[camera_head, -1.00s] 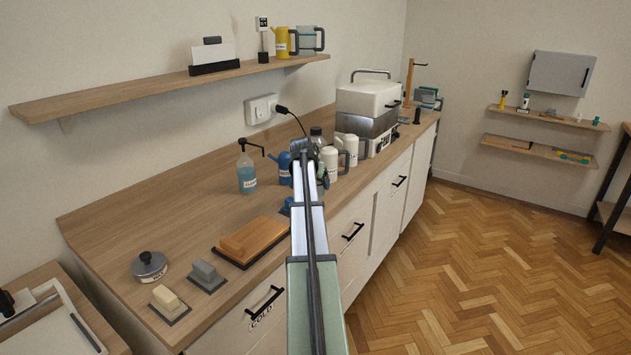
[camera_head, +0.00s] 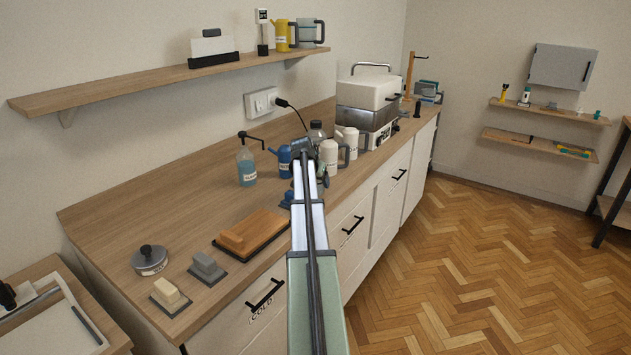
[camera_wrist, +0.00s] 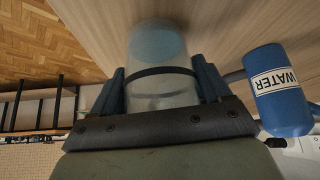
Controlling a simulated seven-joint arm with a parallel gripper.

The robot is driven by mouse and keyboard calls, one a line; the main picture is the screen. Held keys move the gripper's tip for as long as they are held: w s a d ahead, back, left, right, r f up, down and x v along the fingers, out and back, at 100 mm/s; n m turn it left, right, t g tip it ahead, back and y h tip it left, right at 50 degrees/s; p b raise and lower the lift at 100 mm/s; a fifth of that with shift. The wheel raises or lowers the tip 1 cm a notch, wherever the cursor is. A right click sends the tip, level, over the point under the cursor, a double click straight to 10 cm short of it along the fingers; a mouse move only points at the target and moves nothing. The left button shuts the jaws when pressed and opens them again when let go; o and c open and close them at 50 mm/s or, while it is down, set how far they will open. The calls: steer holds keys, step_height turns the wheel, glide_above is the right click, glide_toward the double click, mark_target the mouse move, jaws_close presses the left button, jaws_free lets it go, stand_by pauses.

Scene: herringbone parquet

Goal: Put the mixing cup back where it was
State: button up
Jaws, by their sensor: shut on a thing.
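The mixing cup shows in the wrist view as a clear, pale bluish cup (camera_wrist: 158,58) with a dark band around it. My gripper (camera_wrist: 160,88) is shut on it, with one blue-grey finger on each side. The wooden counter (camera_wrist: 215,25) fills the view behind the cup. Whether the cup touches the counter I cannot tell. In the head view my gripper (camera_head: 304,152) is over the counter (camera_head: 165,195), near the blue jug (camera_head: 284,162), and my arm hides the cup. The blue jug, labelled WATER, is beside the cup in the wrist view (camera_wrist: 278,88).
A pump bottle (camera_head: 246,168) stands left of the blue jug. White jugs (camera_head: 329,155), a clear bottle (camera_head: 317,132) and a white-and-steel machine (camera_head: 367,108) stand beyond my gripper. An orange-brown block (camera_head: 252,230) lies nearer. The counter's left middle is bare.

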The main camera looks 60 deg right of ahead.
steer(key=shift+f, duration=0.25)
steer(key=o, duration=1)
steer(key=v, duration=1.4)
steer(key=shift+f, duration=0.1)
